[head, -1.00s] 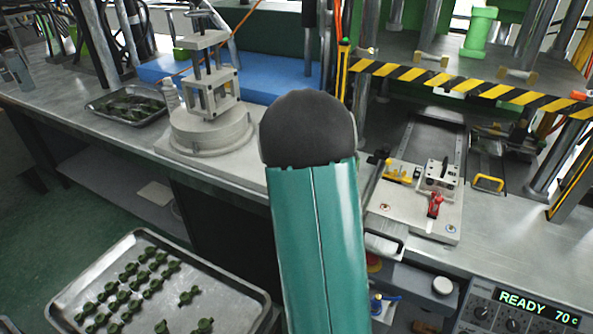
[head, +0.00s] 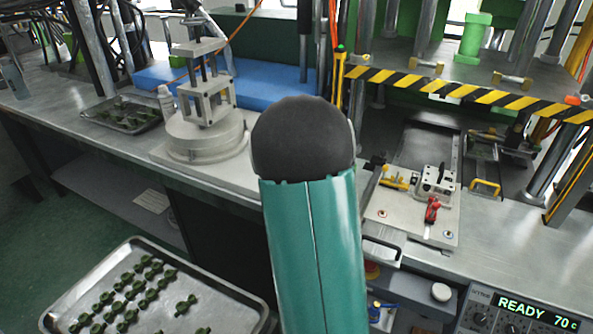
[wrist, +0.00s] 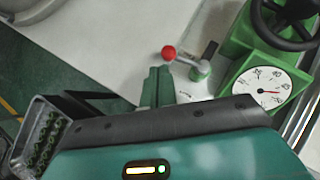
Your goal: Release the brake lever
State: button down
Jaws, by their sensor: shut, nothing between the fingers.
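A lever with a red ball knob (wrist: 168,52) shows in the wrist view. Its grey arm runs right to a green pivot (wrist: 200,70) beside a light table top. My gripper (wrist: 159,72) shows just below the knob in the picture, its two narrow green fingers shut with nothing between them. The fingertips look close to the knob, but I cannot tell whether they touch it. In the head view, my teal arm link fills the middle, and neither my gripper nor this lever can be made out.
A white dial gauge (wrist: 268,90) and black handwheel (wrist: 285,22) stand right of the lever. The head view shows a metal tray of green pieces (head: 262,305), a pedestal fixture (head: 205,135), a press with a striped bar (head: 470,93) and a plate with a red clamp (head: 432,211).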

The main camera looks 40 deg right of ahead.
jog(key=v, duration=1.2)
jog(key=shift+f, duration=0.15)
